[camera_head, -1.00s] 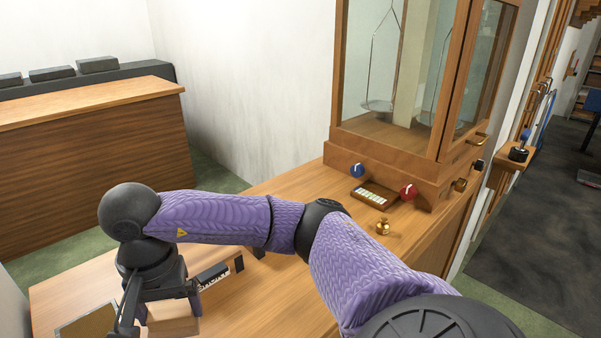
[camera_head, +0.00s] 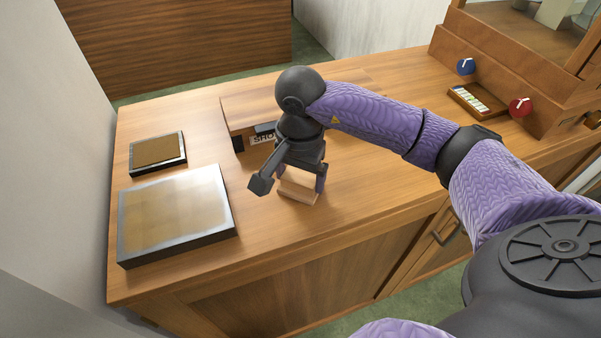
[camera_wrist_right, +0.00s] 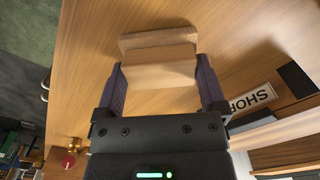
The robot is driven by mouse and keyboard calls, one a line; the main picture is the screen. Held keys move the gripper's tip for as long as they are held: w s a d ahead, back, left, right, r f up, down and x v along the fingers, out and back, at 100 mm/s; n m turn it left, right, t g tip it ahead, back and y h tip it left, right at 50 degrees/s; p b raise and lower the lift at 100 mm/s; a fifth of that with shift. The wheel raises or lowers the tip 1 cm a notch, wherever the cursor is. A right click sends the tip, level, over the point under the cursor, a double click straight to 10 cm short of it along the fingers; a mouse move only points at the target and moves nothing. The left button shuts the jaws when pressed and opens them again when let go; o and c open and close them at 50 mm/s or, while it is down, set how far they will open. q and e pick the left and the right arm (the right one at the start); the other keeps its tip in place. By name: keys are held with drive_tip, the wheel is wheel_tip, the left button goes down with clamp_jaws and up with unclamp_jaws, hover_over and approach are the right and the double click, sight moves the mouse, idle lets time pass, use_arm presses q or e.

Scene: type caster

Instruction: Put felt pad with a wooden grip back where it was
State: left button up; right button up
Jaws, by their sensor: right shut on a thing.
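The felt pad with a wooden grip shows as a pale wooden block (camera_head: 298,187) at the middle of the head view. My right gripper (camera_head: 301,178) is shut on it, one finger on each side. In the right wrist view the pad's grip (camera_wrist_right: 160,68) sits between the two fingers (camera_wrist_right: 160,82), with a wider edge beyond it. The felt is hidden below. The block is low over the wooden counter; I cannot tell whether it touches. My left gripper is not in view.
A large framed flat pad (camera_head: 175,212) and a smaller one (camera_head: 157,152) lie on the counter (camera_head: 270,235) to the left. A wooden box with a lettered sign (camera_head: 263,138) stands behind my gripper. A small colored-strip tray (camera_head: 476,100) lies at right. The counter's front edge is close.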

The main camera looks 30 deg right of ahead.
sight(300, 177)
drive_tip(key=shift+f, duration=0.15)
drive_tip(key=o, duration=1)
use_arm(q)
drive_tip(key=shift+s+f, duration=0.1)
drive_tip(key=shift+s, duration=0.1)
use_arm(e)
drive_tip(key=shift+r, duration=0.45)
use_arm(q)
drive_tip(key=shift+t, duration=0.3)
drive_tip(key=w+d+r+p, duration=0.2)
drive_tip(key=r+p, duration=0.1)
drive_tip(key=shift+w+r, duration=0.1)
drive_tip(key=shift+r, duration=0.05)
use_arm(e)
wheel_tip(300, 177, up, 12)
drive_tip(key=shift+f, duration=0.2)
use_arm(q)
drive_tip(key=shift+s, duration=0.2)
